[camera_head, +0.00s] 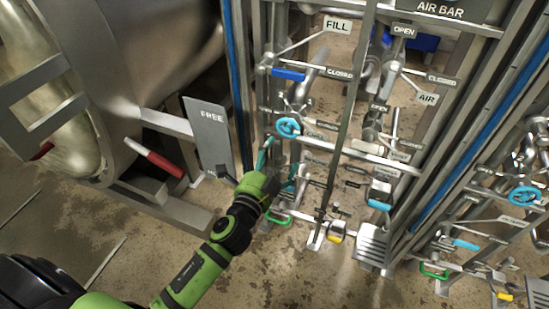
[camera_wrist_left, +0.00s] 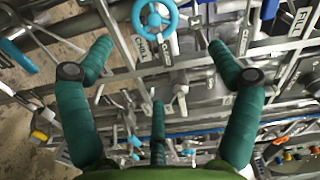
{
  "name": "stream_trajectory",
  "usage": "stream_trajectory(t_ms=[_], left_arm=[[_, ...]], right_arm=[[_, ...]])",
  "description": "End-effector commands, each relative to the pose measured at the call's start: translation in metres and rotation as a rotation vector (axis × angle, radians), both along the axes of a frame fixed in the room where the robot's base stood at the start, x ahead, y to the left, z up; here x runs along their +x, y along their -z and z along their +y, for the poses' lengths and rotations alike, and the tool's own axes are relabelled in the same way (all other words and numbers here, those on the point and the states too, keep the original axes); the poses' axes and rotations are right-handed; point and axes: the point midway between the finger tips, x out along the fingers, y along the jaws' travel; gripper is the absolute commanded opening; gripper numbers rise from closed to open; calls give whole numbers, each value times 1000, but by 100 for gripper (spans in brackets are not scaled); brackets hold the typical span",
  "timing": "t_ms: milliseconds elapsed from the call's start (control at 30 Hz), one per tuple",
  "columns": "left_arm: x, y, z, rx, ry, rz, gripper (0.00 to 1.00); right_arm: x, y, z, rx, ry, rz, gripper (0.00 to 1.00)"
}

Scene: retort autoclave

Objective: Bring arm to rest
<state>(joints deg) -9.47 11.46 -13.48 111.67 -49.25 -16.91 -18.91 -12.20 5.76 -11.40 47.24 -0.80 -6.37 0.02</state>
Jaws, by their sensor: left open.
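My left gripper (camera_head: 283,164) reaches in from the lower left on a green and black arm. Its teal fingers are spread and hold nothing. They are at the left side of the valve rack (camera_head: 344,120), just below a turquoise handwheel (camera_head: 288,127). In the left wrist view the open fingers (camera_wrist_left: 160,46) stand wide apart. The handwheel (camera_wrist_left: 155,17) shows beyond and between them, above a label reading CHILL (camera_wrist_left: 143,47). I cannot tell whether a finger touches the pipework. My right gripper is in neither view.
A grey FREE panel (camera_head: 209,130) and a red-handled lever (camera_head: 154,158) stand left of the gripper, beside the large metal vessel (camera_head: 95,60). A green handle (camera_head: 279,220) sits low beneath the gripper. The concrete floor (camera_head: 265,275) is clear in front of the rack.

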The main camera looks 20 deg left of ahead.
Motion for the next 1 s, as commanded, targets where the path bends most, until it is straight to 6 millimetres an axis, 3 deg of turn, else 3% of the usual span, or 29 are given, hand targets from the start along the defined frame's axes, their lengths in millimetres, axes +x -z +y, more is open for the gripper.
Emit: stream_trajectory(t_ms=[400, 533, 667, 767, 867, 1000], left_arm=[[0, 0, 0, 0, -1, 0, 90], [0, 18, 2, -27, -4, 58, 90], [-11, 80, 8, -130, -26, 240, 90], [-40, 147, 14, -250, -74, 436, 90], [-84, 210, 21, -376, -147, 624, 90], [-166, 280, 29, -537, -286, 866, 90]], right_arm=[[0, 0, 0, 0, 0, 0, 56], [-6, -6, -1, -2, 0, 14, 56], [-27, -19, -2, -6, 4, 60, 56], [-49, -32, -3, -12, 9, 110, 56], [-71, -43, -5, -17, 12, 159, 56], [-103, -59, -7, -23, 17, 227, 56]])
